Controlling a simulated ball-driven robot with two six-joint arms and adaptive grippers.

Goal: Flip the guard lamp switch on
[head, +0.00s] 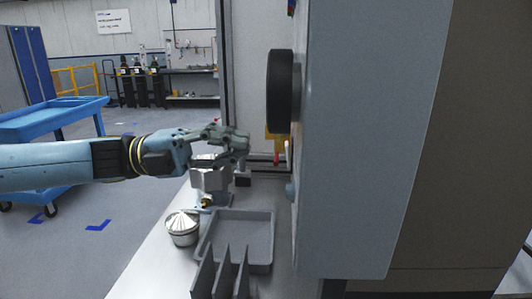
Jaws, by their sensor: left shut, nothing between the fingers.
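My left gripper (244,146) comes in from the left, shut with nothing in its fingers, a little left of the grey cabinet (370,140). A small pale lever (287,151) sticks out from the cabinet's left-hand face, to the right of my fingertips. It may be the guard lamp switch, but it is too small and edge-on to tell its position. A red piece (276,157) and a yellow piece (271,146) show just left of the lever. A gap appears between my fingertips and the lever. My right gripper is not in view.
A thick black disc (281,90) juts from the cabinet above the lever, and a blue-grey knob (291,190) below. A grey divided tray (262,222), a metal can (182,228) and a metal part (211,181) stand below my gripper. A blue cart (50,120) stands far left.

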